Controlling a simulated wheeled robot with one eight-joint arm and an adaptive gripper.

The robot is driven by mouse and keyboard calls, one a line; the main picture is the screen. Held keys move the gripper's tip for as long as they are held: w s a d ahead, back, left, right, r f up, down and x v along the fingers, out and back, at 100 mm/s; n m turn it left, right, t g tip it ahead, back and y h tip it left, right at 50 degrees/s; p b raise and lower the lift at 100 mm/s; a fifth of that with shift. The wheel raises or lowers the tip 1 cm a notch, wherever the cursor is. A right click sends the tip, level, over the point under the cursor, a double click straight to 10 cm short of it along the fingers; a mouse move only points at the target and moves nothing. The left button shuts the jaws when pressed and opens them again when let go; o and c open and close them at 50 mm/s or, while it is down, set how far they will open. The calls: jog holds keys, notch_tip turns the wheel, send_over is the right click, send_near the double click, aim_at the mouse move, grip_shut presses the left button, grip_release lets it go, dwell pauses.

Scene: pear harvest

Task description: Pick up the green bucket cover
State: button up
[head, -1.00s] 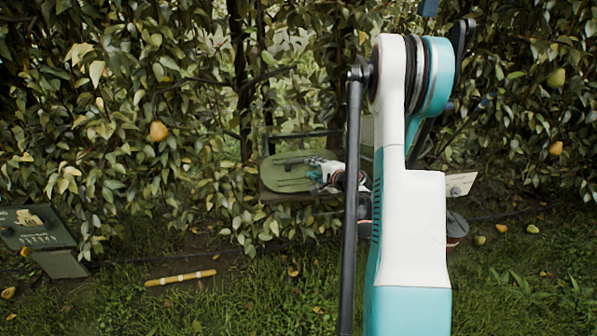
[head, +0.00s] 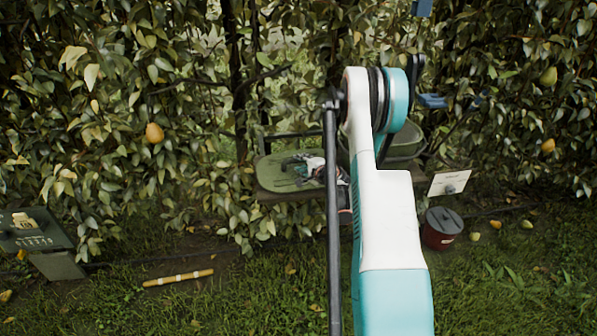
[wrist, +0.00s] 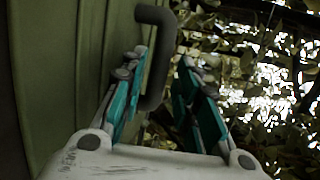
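The green bucket cover (head: 270,182) is an olive lid lying on a low bench at mid-picture in the head view. In the wrist view its ribbed surface (wrist: 60,70) fills the left side, and its dark bent handle (wrist: 157,18) stands out from it. My gripper (head: 300,166) is over the right part of the cover. In the wrist view my gripper (wrist: 164,62) is open, with its teal fingers apart and the handle between them, nearer the left finger. I cannot tell whether that finger touches it. A green bucket (head: 408,148) stands to the right, partly hidden by my arm.
The bench (head: 285,196) stands against a leafy pear hedge. A red pot with a grey lid (head: 443,229) stands on the grass at right, below a white sign (head: 449,183). A yellow stick (head: 178,278) and a dark sign board (head: 35,230) are at left.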

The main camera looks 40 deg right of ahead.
aim_at(297, 161)
jog(key=b+x, duration=0.1)
jog(key=x, duration=0.3)
jog(key=shift+w+f, duration=0.1)
jog(key=shift+c, duration=0.6)
grip_shut()
jog(key=shift+r, duration=0.2)
